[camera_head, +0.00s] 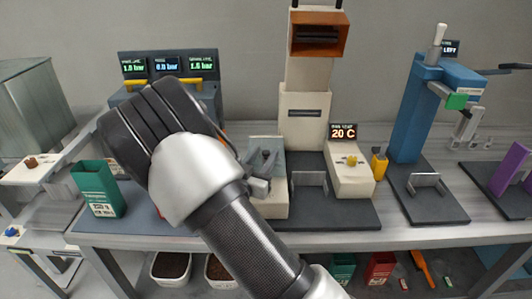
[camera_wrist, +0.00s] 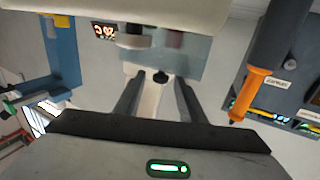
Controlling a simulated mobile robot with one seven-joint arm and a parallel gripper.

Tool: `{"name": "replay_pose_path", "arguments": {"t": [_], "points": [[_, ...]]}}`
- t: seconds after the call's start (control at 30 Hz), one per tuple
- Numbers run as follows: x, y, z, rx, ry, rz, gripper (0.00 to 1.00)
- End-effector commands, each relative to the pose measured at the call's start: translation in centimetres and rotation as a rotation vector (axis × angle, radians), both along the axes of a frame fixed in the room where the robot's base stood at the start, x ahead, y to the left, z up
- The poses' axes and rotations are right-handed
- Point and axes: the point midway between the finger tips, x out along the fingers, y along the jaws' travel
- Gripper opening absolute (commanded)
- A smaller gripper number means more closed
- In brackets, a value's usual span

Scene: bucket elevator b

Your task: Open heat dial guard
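A clear, bluish panel that looks like the heat dial guard (camera_head: 266,144) stands on the left side block of the beige machine in the head view. It also shows in the wrist view (camera_wrist: 190,58), just beyond the fingertips. My gripper (camera_head: 262,163) is in front of this panel, low over the block. In the wrist view my gripper (camera_wrist: 160,84) has its two dark fingers apart, with nothing clearly held. A small dark knob (camera_wrist: 161,76) on a pale part shows between the fingertips. I cannot tell whether either finger touches the panel or knob. My arm hides part of the block.
The beige machine (camera_head: 304,120) rises right of my gripper. A blue press (camera_head: 405,110) stands further right. A green box (camera_head: 97,188) stands left, and a grey gauge unit (camera_head: 165,67) behind.

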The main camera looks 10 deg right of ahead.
Motion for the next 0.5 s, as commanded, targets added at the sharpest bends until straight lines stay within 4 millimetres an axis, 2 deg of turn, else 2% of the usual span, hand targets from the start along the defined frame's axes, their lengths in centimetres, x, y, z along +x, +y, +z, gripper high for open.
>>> {"name": "replay_pose_path", "arguments": {"t": [0.2,0.5], "points": [[1.7,-1.1,0.0,0.0,0.0,0.0,0.36],[1.9,-1.2,0.0,0.001,0.001,0.001,0.36]]}}
